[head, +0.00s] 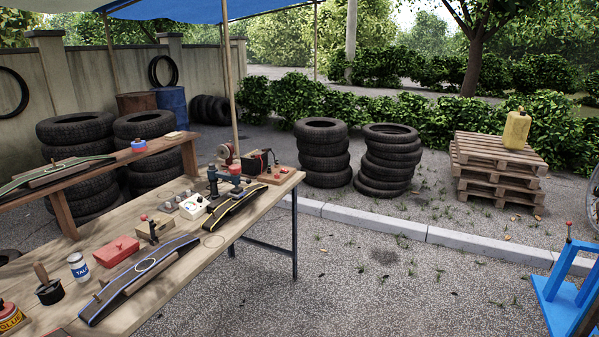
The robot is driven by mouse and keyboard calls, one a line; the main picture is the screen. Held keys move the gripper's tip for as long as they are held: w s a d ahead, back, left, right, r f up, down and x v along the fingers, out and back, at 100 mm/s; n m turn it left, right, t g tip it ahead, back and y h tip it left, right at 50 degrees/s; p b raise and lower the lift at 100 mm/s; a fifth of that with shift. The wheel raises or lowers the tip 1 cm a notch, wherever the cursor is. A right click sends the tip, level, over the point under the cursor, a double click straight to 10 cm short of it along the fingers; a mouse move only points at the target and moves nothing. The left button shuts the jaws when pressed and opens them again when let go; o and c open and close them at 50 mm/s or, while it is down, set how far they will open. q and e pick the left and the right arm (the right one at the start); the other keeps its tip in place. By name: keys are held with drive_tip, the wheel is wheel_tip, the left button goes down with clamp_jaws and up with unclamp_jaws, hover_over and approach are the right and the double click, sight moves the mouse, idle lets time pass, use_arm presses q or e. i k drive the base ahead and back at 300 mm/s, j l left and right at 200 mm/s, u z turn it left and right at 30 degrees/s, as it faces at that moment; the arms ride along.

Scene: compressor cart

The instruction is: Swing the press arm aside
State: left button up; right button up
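No part is plainly recognisable as the press arm in the head view. A blue metal frame (563,291) is cut off by the right edge, with sloping members on a flat blue base. A thin upright rod with a red tip (569,232) stands at its top. I cannot tell whether either one carries the press arm. Neither of my grippers is in view.
The wooden workbench (221,243) on the left holds curved tyre strips, a red box (116,252), a white can (78,267) and small tools. Stacked tyres (323,155), pallets (497,175) and a kerb (398,227) lie beyond. Open gravel (390,285) separates bench and blue frame.

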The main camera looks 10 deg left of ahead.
sight(236, 180)
drive_tip(key=i+l+z, duration=0.1)
drive_tip(key=i+z, duration=0.3)
drive_tip(key=i, duration=1.05)
